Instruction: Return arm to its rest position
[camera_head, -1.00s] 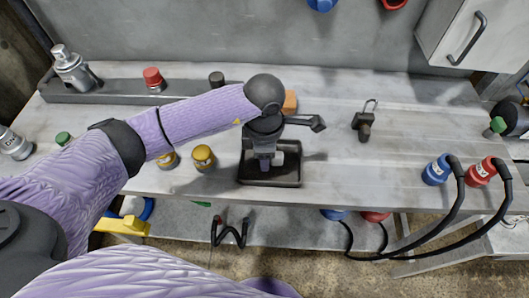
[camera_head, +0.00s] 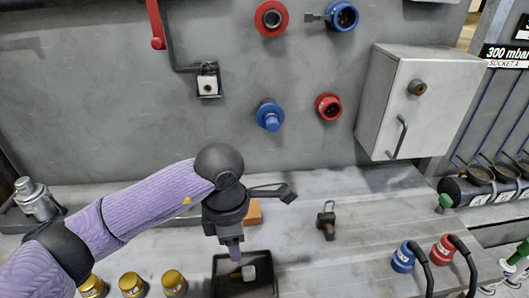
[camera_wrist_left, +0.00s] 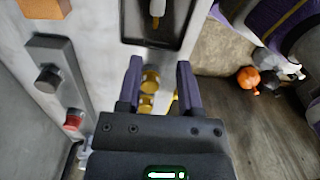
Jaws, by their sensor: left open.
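My left arm comes in from the left in the head view, with its elbow over the bench. My left gripper (camera_head: 236,256) points down above the black tray (camera_head: 220,282), near the tray's upper left part. In the left wrist view its two purple fingers (camera_wrist_left: 160,66) are apart with nothing between them. A small white and yellow item (camera_head: 248,273) lies in the tray, apart from the fingers. It also shows in the wrist view (camera_wrist_left: 157,10). My right gripper is in neither view.
An orange block (camera_head: 253,212) lies just behind my gripper. A padlock-like part (camera_head: 326,222) stands to its right. Several yellow caps (camera_head: 132,285) stand at the front left. Blue (camera_head: 403,257) and red (camera_head: 443,248) hose plugs stand at the right. A grey wall cabinet (camera_head: 420,100) hangs behind.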

